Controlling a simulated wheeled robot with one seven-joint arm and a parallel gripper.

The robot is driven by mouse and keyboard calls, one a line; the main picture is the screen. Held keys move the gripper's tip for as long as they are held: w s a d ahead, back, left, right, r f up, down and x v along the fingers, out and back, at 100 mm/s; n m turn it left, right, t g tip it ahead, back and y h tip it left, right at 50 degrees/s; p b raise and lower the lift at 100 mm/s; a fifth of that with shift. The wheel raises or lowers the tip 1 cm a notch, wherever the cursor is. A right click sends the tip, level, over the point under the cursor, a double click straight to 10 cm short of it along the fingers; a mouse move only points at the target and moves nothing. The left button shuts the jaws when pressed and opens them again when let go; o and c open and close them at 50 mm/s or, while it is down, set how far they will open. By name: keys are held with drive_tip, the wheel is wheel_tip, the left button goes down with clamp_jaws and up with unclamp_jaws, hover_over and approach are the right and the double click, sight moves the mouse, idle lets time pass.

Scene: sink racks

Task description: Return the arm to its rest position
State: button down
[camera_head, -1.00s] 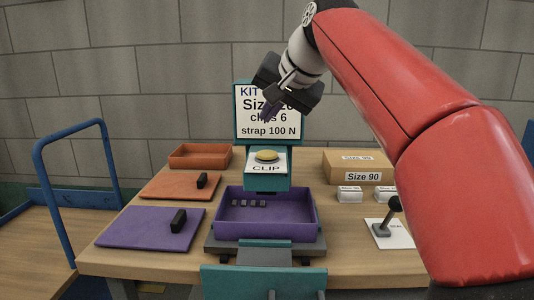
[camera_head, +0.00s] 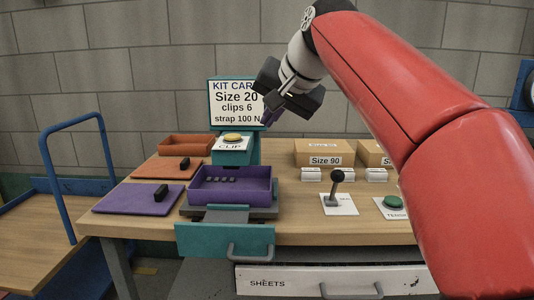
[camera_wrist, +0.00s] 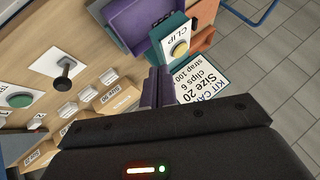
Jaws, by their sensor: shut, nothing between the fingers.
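My red arm (camera_head: 385,85) reaches in from the right and bends down at the upper middle of the head view. My gripper (camera_head: 269,117) hangs in the air above the bench, in front of the kit card's right edge. Its purple fingers are shut and empty; they also show in the wrist view (camera_wrist: 156,88). The kit card (camera_head: 236,102) reads Size 20, clips 6, strap 100 N. Below it is the teal clip station with a yellow button (camera_head: 233,138). A purple tray (camera_head: 230,197) holding several small dark clips sits in front of that.
On the bench are an orange tray (camera_head: 187,146), orange board (camera_head: 150,168), purple board (camera_head: 138,199), Size 90 boxes (camera_head: 324,148), a black-knobbed lever (camera_head: 337,189) and a green button (camera_head: 393,202). A teal drawer (camera_head: 222,240) is at the front edge. A blue-railed cart (camera_head: 42,172) stands left.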

drive_tip(key=s+d+f+h, duration=0.1)
drive_tip(key=s+d+f, duration=0.3)
drive_tip(key=s+f, duration=0.4)
drive_tip(key=s+d+f+n+g+h, duration=0.1)
drive_tip(key=s+d+f, duration=0.4)
drive_tip(key=f, duration=0.8)
drive_tip(key=s+d+f+n+g+h, duration=0.1)
drive_tip(key=s+d+f, duration=0.4)
drive_tip(key=s+f, duration=0.5)
drive_tip(key=shift+s+d+f+h, duration=0.15)
drive_tip(key=shift+s+d+h, duration=0.1)
drive_tip(key=shift+s+h, duration=0.65)
